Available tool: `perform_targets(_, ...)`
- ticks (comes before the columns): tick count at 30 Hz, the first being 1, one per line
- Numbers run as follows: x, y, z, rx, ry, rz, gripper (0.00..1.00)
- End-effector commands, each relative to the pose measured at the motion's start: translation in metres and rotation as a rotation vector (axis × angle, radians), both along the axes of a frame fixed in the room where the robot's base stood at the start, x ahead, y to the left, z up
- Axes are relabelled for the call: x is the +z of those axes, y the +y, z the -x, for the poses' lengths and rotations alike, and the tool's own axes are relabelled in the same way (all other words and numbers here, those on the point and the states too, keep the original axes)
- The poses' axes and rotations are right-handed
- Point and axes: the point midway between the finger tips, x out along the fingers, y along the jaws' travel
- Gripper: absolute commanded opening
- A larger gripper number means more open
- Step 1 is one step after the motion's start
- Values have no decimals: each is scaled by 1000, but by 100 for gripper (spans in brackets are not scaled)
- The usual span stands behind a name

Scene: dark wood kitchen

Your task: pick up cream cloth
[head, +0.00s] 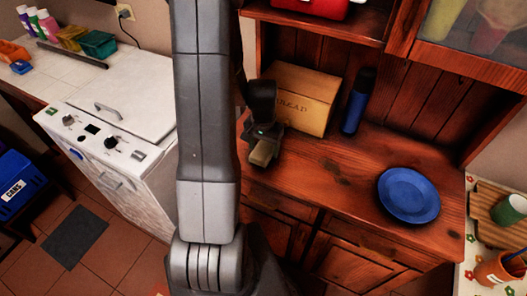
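My gripper (262,140) is over the left part of the wooden hutch counter, in front of the bread box. A small beige piece (263,153) shows right at its tip. It could be the cream cloth, but it is too small to be sure. I cannot tell whether the fingers are closed on it or just above it. My arm hides part of the counter's left end. No other cream cloth can be made out.
A wooden bread box (302,97) stands close behind my gripper, with a dark blue bottle (356,103) to its right. A blue plate (408,195) lies further right. The counter (335,180) between is clear. A shelf (320,28) overhangs the back. A white appliance (110,145) stands left.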

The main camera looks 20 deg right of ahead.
Motion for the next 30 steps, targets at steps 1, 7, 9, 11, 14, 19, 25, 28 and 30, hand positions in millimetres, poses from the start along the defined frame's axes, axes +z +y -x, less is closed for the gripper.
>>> perform_targets(1, 0, 0, 0, 0, 0, 0, 58)
perform_targets(7, 0, 0, 0, 0, 0, 0, 34)
perform_targets(9, 0, 0, 0, 0, 0, 0, 34)
perform_targets(11, 0, 0, 0, 0, 0, 0, 34)
perform_targets(14, 2, 0, 0, 0, -1, 0, 34)
perform_targets(19, 17, -1, -1, 0, -5, 3, 34)
perform_targets(25, 50, -1, -1, 0, -6, 3, 34)
perform_targets(28, 67, -1, -1, 0, -5, 3, 34)
perform_targets(30, 77, 0, -1, 0, -5, 3, 34)
